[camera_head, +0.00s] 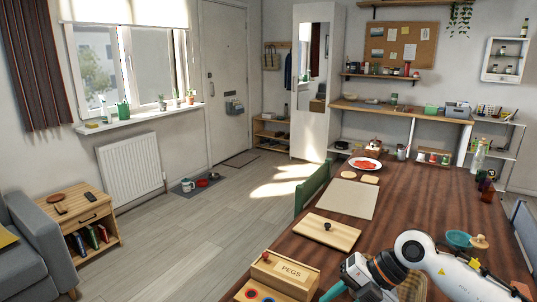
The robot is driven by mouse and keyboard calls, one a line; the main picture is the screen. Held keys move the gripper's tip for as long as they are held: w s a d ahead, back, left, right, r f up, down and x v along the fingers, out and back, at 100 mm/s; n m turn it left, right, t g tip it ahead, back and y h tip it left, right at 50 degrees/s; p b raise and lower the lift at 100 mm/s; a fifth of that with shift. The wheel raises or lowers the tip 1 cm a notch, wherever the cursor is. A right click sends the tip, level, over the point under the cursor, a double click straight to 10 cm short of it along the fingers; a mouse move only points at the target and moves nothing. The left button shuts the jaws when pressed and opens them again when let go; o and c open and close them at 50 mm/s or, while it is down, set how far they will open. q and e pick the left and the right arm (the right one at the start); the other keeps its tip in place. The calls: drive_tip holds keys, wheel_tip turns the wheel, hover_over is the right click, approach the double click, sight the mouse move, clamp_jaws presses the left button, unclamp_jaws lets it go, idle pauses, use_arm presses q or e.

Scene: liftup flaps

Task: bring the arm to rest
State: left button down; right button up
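My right arm comes in from the lower right, white with an orange joint. My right gripper (350,277), with teal parts, is low over the near part of the table, just right of a wooden box marked PEGS (290,272). Its fingertips are not clear, so I cannot tell whether it is open or shut, or whether it holds anything. My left gripper is not in view. The box has a dark red knob on top and coloured round spots at its near end. A flat wooden board with a small knob (345,236) lies on the table beyond it.
The brown wooden table (400,205) also carries a beige mat (349,198), a plate of red food (365,164) and a teal bowl (458,239). A green chair (313,187) is at the left edge. The table's middle is mostly clear.

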drive_tip(key=s+a+r+m+t+y, duration=0.35)
drive_tip(key=a+r+t+y, duration=0.25)
drive_tip(key=a+r+y, duration=0.5)
drive_tip(key=w+d+f+m+t+h, duration=0.25)
drive_tip(key=d+m+t+h, duration=0.35)
drive_tip(key=m, duration=0.4)
drive_tip(key=w+d+f+m+t+h, duration=0.1)
drive_tip(key=d+f+m+t+h, duration=0.25)
drive_tip(key=m+t+h, duration=0.6)
drive_tip(key=s+d+f+m+g+h, duration=0.4)
drive_tip(key=s+d+f+m+g, duration=0.15)
drive_tip(key=f+g, duration=0.35)
drive_tip(key=s+d+f+m+g, duration=0.1)
drive_tip(key=s+f+g, duration=0.5)
drive_tip(key=s, duration=0.4)
drive_tip(key=s+d+f+m+g, duration=0.1)
drive_tip(key=s+f+g, duration=0.3)
drive_tip(key=s+f, duration=0.5)
wheel_tip(320, 180, down, 21)
drive_tip(key=s+p, duration=0.1)
drive_tip(key=p, duration=0.1)
drive_tip(key=s+d+f+g+p, duration=0.1)
drive_tip(key=s+d+f+g, duration=0.1)
drive_tip(key=s+f, duration=1.4)
drive_tip(key=shift+s+d+f+n, duration=0.35)
drive_tip(key=shift+s+d, duration=0.3)
drive_tip(key=shift+s, duration=0.1)
